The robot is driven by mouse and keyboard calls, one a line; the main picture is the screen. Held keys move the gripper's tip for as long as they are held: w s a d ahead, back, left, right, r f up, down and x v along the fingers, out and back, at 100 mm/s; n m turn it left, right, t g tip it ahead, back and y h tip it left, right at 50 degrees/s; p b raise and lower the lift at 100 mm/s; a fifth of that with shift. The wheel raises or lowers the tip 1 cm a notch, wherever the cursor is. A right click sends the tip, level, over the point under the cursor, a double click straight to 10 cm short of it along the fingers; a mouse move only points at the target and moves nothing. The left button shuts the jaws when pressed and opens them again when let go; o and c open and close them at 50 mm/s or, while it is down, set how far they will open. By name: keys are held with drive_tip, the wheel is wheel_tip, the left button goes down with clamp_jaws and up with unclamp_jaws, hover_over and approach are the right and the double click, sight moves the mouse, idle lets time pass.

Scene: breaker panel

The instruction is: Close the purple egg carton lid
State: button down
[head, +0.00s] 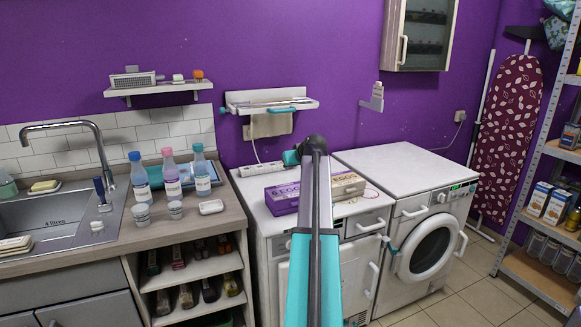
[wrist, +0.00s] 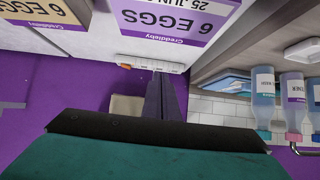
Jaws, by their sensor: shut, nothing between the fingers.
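The purple egg carton (head: 284,199) sits on the white worktop left of my arm. Its lid looks down, with the "6 EGGS" label facing up; I cannot tell whether a small gap remains at the rim. In the wrist view, the upside-down lid label of the purple carton (wrist: 180,18) shows at the top edge. My gripper (wrist: 163,80) is shut and empty, apart from the carton. In the head view, my teal gripper end (head: 290,157) is above and behind the carton, near the wall; its fingertips are hard to make out there.
A tan egg carton (head: 348,184) stands right of the purple one, partly behind my arm. A white power strip (head: 260,169) lies behind the cartons along the wall. A wall shelf (head: 270,106) with a hanging cloth is above. Bottles (head: 171,173) stand on the left counter. The washer top (head: 400,175) is clear.

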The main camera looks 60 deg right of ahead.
drive_tip(key=shift+w, duration=0.2)
drive_tip(key=shift+w+d+r, duration=0.2)
drive_tip(key=shift+w+d, duration=0.05)
drive_tip(key=shift+w, duration=0.05)
drive_tip(key=shift+w+d, duration=0.1)
drive_tip(key=shift+w, duration=0.05)
drive_tip(key=shift+r, duration=0.1)
idle(0.5)
drive_tip(key=s+a, duration=0.5)
drive_tip(key=s, duration=0.3)
drive_tip(key=shift+r, duration=0.25)
idle(0.6)
drive_tip(key=shift+s+d, duration=0.1)
drive_tip(key=shift+s, duration=0.05)
idle(0.5)
